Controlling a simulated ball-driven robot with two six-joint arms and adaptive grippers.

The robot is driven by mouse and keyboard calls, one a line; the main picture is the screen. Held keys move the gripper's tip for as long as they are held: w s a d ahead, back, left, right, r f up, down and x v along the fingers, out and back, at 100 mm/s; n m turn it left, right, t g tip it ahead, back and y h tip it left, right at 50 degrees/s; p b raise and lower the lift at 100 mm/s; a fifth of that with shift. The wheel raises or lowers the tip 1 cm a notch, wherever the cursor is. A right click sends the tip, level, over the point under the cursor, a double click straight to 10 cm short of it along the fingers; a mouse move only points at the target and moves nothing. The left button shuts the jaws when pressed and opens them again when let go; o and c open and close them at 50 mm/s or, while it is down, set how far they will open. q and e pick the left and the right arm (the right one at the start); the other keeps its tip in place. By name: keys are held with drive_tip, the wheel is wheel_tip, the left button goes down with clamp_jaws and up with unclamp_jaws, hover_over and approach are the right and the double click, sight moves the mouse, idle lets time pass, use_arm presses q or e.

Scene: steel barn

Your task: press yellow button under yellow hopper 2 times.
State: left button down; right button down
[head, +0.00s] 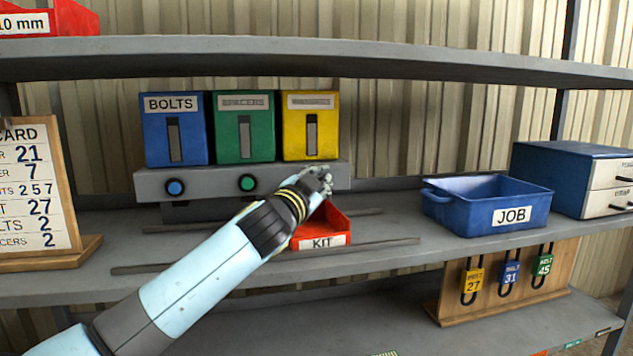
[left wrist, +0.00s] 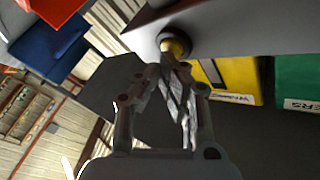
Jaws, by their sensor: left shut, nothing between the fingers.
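The yellow hopper (head: 311,126) stands at the right end of a row of three on a grey dispenser base (head: 205,184). In the head view my left gripper (head: 323,177) is in front of the base below the yellow hopper and hides the yellow button. In the left wrist view the yellow button (left wrist: 176,46) shows on the grey base, and the yellow hopper (left wrist: 232,78) appears beside it. My left gripper (left wrist: 177,72) is shut and empty, its fingertips close to the button; I cannot tell whether they touch. My right gripper is not in view.
The blue (head: 175,187) and green (head: 248,183) buttons sit left of my gripper. A red KIT tray (head: 322,240) lies under my left wrist, between rails. A blue JOB bin (head: 486,201) stands to the right. An upper shelf (head: 330,58) runs above the hoppers.

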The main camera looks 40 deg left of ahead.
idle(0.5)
use_arm(q)
drive_tip(key=shift+s+d, duration=0.45)
drive_tip(key=shift+d, duration=0.15)
drive_tip(key=s+d, duration=0.3)
drive_tip(key=shift+s+d+p, duration=0.15)
drive_tip(key=shift+d+p, duration=0.15)
drive_tip(key=shift+d, duration=0.1)
idle(1.8)
drive_tip(key=s+d+p, duration=0.1)
drive_tip(key=s+d, duration=0.1)
drive_tip(key=d, duration=0.1)
drive_tip(key=shift+s+p, duration=0.25)
drive_tip(key=shift+p, duration=0.15)
